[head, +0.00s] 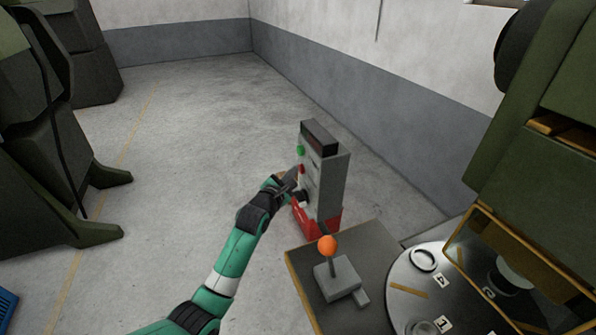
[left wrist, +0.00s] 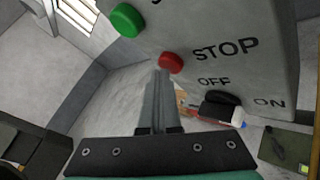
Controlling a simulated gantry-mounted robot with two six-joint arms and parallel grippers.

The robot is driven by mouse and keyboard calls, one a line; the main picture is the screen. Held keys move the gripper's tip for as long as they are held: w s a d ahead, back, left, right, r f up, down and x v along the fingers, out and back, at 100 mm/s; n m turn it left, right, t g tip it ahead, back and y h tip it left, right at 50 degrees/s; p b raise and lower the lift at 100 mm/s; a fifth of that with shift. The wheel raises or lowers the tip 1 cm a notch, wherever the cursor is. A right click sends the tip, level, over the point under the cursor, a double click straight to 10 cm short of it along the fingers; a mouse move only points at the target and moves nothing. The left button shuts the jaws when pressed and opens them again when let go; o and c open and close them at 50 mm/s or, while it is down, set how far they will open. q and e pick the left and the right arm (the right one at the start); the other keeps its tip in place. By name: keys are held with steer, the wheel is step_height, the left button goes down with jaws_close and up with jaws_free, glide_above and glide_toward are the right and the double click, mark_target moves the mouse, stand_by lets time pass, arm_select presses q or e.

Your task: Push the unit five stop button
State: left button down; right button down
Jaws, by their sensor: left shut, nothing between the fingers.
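The grey control box (head: 325,185) stands upright near the middle of the head view, with a green button (head: 301,150) above a red stop button (head: 302,169). My left gripper (head: 291,180) is shut and empty, with its fingertips close to the front of the box by the red button. In the left wrist view the red button (left wrist: 170,62) sits beside the word STOP, just beyond the tips of my closed left fingers (left wrist: 161,75). I cannot tell whether they touch. The green button (left wrist: 127,20) is up and left of it. My right gripper is not in view.
A black OFF/ON switch (left wrist: 222,98) is below the stop button. A lever with an orange ball (head: 327,245) stands on a dark table (head: 300,262) nearby.

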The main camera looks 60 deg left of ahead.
arm_select(q)
steer(key=shift+w, duration=0.1)
stand_by(0.4)
steer(key=shift+s+a+p, duration=0.1)
steer(key=shift+s+p, duration=0.6)
steer(key=shift+s, duration=0.2)
steer(key=s+p, duration=0.1)
steer(key=s, duration=0.1)
steer(key=s+a+p, duration=0.1)
steer(key=s+p, duration=0.1)
steer(key=s, duration=0.1)
